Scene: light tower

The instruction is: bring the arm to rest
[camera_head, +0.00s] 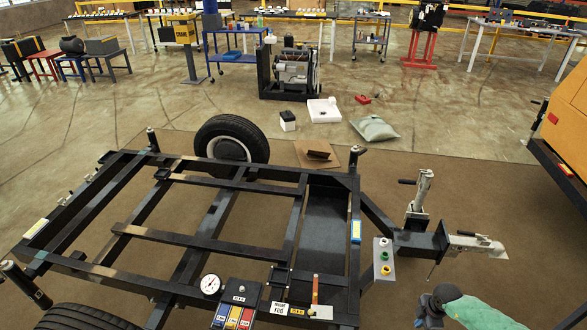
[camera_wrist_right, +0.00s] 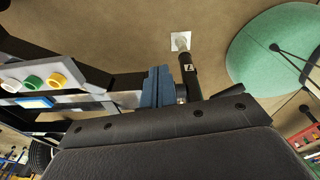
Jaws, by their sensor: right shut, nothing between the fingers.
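My right gripper (camera_head: 422,320) is at the bottom edge of the head view, right of the black trailer frame (camera_head: 330,220) and below its hitch. It is dark and partly cut off by the picture edge. In the right wrist view its bluish fingers (camera_wrist_right: 157,88) are together with nothing between them. A panel with white, yellow and green round pieces (camera_wrist_right: 42,80) shows left of the fingers, apart from them. The same panel (camera_head: 384,262) is on the trailer's right side in the head view. My left gripper is not in view.
The trailer's hitch (camera_head: 470,242) and jack (camera_head: 419,195) stand above my right gripper in the head view. An orange machine (camera_head: 566,120) is at the right edge. Brown floor (camera_head: 490,190) is open between them. Tables and carts line the back.

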